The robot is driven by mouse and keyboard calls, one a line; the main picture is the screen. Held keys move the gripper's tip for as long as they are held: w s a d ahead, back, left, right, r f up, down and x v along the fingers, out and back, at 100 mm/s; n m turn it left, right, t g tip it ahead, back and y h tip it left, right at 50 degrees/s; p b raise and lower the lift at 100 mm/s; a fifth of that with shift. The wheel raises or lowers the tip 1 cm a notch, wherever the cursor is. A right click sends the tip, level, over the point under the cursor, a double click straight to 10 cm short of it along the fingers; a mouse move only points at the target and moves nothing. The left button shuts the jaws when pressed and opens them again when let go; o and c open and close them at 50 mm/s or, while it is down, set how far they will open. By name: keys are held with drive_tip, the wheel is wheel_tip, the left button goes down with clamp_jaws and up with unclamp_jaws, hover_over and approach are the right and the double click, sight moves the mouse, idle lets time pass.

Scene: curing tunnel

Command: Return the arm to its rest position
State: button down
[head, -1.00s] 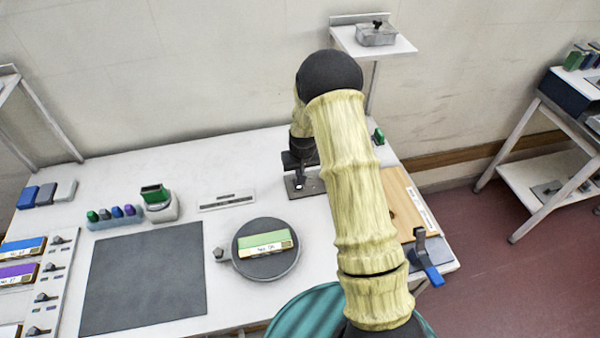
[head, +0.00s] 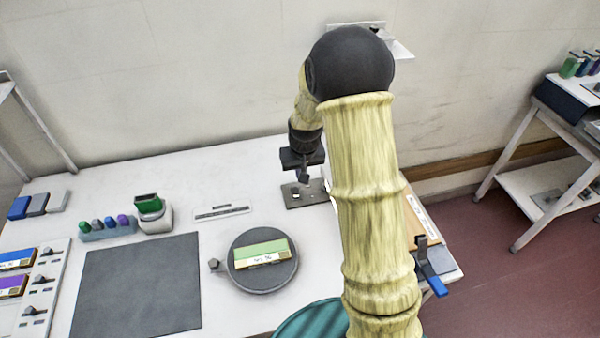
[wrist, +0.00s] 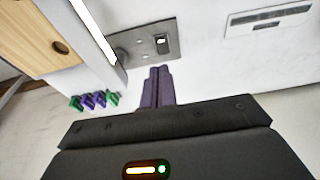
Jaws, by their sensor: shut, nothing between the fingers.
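My gripper (head: 303,178) hangs above the grey metal plate (head: 300,196) at the back of the white table, fingers pointing down. In the wrist view my gripper's two dark fingers (wrist: 157,70) lie together with nothing between them. The grey plate, with a small fitting on it, also shows just beyond the fingertips in the wrist view (wrist: 130,40). My arm rises from the lower right of the head view and hides part of the table's right side.
A round dark turntable (head: 262,278) carries a green-topped labelled block (head: 261,253). A dark mat (head: 138,285) lies at left, with a green-topped device (head: 150,210) behind it. A wooden board (head: 418,215) and blue-handled clamp (head: 432,275) are at right. A wall shelf (head: 395,45) stands behind my arm.

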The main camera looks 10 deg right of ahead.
idle(0.3)
drive_tip(key=s+r, duration=0.4)
drive_tip(key=s, duration=0.6)
drive_tip(key=s+r, duration=0.4)
drive_tip(key=s, duration=0.7)
drive_tip(key=shift+a+r, duration=0.15)
drive_tip(key=shift+a, duration=0.05)
